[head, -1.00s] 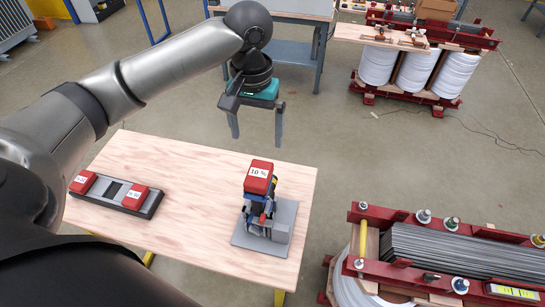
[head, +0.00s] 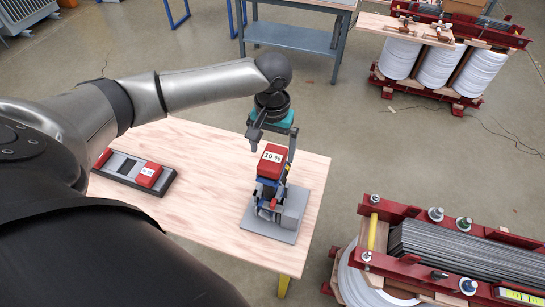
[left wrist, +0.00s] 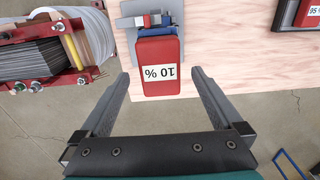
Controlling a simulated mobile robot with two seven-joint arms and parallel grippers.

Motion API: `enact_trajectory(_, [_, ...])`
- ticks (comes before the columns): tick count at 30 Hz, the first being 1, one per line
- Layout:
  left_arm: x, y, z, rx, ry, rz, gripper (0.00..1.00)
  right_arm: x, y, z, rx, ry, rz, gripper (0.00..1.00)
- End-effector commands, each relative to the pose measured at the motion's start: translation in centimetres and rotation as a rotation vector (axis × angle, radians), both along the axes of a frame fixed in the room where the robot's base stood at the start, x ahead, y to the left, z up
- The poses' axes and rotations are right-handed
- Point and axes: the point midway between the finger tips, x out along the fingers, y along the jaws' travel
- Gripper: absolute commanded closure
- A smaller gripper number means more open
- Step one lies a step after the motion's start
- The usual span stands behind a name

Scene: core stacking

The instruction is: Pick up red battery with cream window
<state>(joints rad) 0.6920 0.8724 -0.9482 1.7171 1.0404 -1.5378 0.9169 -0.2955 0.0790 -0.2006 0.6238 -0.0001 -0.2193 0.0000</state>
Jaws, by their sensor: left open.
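The red battery (head: 270,164) with a cream window reading "10 %" sits on top of a blue and black tool that stands on a grey plate (head: 255,222) on the wooden table. My left gripper (head: 273,143) is open and empty, its fingers just above and behind the battery in the head view. In the left wrist view the battery (left wrist: 158,55) lies between and just beyond the two open fingertips, its window upside down. No contact is visible. My right gripper is not in view.
A transformer core with red clamps (head: 440,245) stands at the right.

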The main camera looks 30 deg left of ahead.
Motion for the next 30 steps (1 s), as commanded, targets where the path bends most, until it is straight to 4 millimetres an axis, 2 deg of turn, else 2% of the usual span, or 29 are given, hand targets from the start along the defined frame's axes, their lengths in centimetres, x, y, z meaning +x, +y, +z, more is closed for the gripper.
enact_trajectory(3, [0.0, 0.0, -1.8, -0.001, 0.003, -0.001, 0.00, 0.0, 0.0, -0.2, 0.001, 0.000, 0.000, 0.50])
enact_trajectory(7, [0.0, 0.0, -2.6, 0.001, 0.000, -0.002, 0.00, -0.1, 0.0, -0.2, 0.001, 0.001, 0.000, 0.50])
enact_trajectory(30, [0.0, 0.0, -2.9, 0.000, 0.000, -0.001, 0.00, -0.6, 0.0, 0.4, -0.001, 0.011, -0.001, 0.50])
